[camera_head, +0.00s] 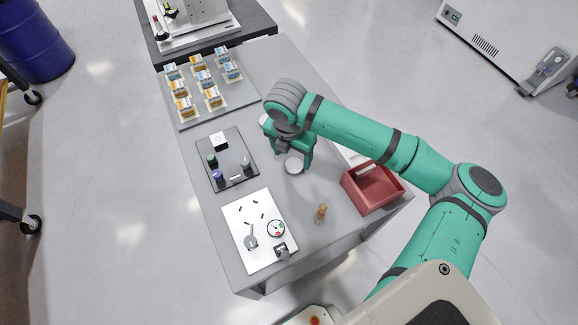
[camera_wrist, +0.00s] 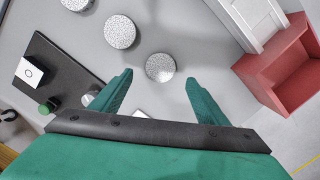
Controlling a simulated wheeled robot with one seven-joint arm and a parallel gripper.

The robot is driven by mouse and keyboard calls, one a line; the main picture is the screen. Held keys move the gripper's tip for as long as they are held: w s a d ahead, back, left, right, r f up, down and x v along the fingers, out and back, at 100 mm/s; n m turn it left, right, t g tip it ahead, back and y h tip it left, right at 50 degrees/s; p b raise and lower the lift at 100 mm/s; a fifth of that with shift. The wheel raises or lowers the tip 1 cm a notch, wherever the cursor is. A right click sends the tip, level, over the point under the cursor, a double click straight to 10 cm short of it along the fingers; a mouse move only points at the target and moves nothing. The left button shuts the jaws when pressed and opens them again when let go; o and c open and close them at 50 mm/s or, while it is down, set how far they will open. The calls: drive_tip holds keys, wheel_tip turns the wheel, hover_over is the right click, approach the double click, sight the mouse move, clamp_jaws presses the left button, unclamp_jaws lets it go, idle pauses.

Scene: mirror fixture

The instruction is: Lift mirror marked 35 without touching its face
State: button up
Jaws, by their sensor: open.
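Several round, pale, speckled discs that look like the mirrors lie on the grey table. In the wrist view the nearest disc (camera_wrist: 160,67) lies between and just beyond my fingertips, a second (camera_wrist: 120,31) is up and left of it, and a third (camera_wrist: 76,4) is cut by the top edge. In the head view one disc (camera_head: 295,166) shows beneath my gripper (camera_head: 292,160). My gripper (camera_wrist: 158,82) is open and empty, with its fingers pointing down around the nearest disc's line. I cannot read the number 35 on any disc.
A red open box (camera_head: 372,188) stands right of my gripper, with a white tray (camera_wrist: 252,17) beside it. A black panel with knobs (camera_head: 228,160), a white instrument plate (camera_head: 259,230), a wooden peg (camera_head: 321,212) and a board of small labelled boxes (camera_head: 205,88) share the table.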

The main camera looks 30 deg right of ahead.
sight(294, 165)
drive_tip(key=shift+s+d+f, duration=0.15)
drive_tip(key=shift+d+f, duration=0.15)
drive_tip(key=shift+f, duration=0.05)
drive_tip(key=f, duration=0.4)
drive_tip(key=shift+w+d+f, duration=0.1)
drive_tip(key=shift+w+f, duration=0.2)
drive_tip(key=shift+f, duration=0.1)
drive_tip(key=c, duration=1.2)
